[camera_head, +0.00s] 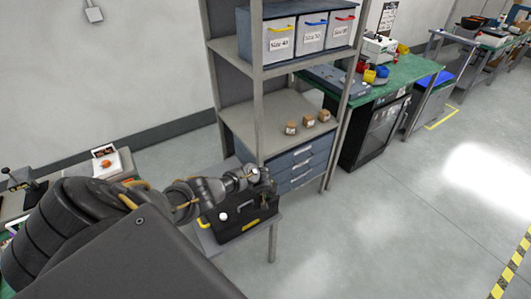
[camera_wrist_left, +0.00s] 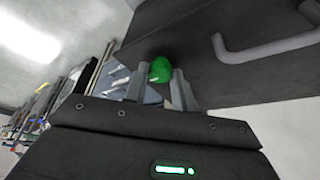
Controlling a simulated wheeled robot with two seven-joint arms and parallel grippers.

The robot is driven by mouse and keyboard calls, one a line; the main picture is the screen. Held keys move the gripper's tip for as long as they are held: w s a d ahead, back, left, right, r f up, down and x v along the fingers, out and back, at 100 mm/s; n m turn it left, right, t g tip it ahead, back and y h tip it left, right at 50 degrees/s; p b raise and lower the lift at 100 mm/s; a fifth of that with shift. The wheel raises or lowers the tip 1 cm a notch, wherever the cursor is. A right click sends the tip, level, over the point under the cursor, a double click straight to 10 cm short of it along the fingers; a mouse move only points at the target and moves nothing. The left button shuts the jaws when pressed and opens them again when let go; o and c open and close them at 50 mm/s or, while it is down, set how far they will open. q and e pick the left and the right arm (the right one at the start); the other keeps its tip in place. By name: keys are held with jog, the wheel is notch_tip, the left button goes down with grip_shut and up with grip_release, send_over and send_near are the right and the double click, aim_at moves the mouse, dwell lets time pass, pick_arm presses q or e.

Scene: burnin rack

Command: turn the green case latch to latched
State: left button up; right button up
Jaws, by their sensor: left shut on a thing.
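The green case latch (camera_wrist_left: 160,69) is a rounded green knob with a pale mark, on the dark face of the case (camera_wrist_left: 235,75). In the left wrist view, my left gripper (camera_wrist_left: 161,80) has one finger on each side of the latch and is shut on it. In the head view, the black case (camera_head: 238,217) stands on a small grey stand, with a yellow strip along its front and a white knob. My left gripper (camera_head: 254,174) is at the case's upper back; the green latch is hidden there. My right gripper is not in view.
A grey rack (camera_head: 243,110) rises behind the case, with labelled bins (camera_head: 293,38) above and small brown boxes (camera_head: 309,121) on its middle shelf. The floor at right (camera_head: 400,220) is clear.

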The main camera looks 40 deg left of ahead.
pick_arm(q)
jog(key=o, duration=1)
jog(key=shift+a, duration=0.1)
jog(key=shift+c, duration=0.2)
jog(key=shift+r, duration=0.1)
jog(key=shift+s+r, duration=0.15)
jog(key=shift+r, duration=0.15)
jog(key=p+v, duration=0.2)
jog(key=v, duration=0.8)
jog(key=shift+p, duration=0.35)
jog(key=shift+s+f, duration=0.1)
jog(key=shift+f, duration=0.05)
